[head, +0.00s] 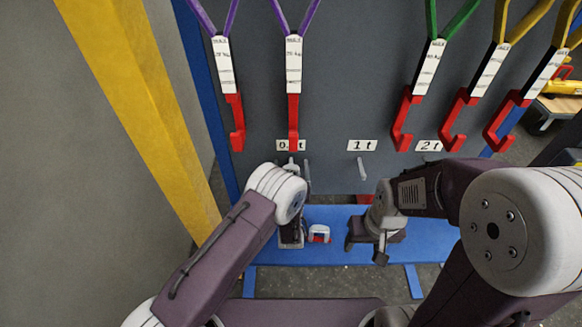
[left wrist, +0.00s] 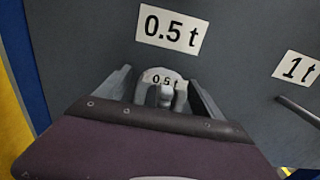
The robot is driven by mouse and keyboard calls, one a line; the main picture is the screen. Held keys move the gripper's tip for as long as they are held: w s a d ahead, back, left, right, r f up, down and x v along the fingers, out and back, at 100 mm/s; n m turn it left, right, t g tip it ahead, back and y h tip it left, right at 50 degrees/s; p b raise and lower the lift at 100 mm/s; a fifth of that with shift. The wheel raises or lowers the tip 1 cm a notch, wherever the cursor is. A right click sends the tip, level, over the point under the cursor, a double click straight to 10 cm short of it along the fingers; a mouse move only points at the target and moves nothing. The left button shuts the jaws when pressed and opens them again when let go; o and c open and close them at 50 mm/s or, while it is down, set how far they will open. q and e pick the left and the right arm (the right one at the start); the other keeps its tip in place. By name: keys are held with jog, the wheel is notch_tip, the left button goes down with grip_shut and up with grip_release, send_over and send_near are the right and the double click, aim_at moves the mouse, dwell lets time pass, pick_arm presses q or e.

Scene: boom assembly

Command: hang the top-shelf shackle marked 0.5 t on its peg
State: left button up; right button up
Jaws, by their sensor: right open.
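The grey shackle marked 0.5 t (left wrist: 155,79) is at the peg (left wrist: 167,93) under the 0.5 t label (left wrist: 172,26) in the left wrist view. Its bow arches over the peg's end, with a leg on each side. How far it sits along the peg cannot be told. My left gripper (head: 294,169) is open at this peg, its fingers on either side of the shackle with small gaps. In the head view my left wrist hides most of this spot. My right gripper (head: 380,252) is open and empty over the blue shelf.
A white shackle with a red pin (head: 319,232) is on the blue shelf (head: 335,252) between the grippers. A bare peg (head: 361,168) is under the 1 t label (head: 362,145). Slings with red hooks (head: 293,123) hang above. A yellow post (head: 140,110) stands left.

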pick_arm(q)
jog(key=s, duration=0.9)
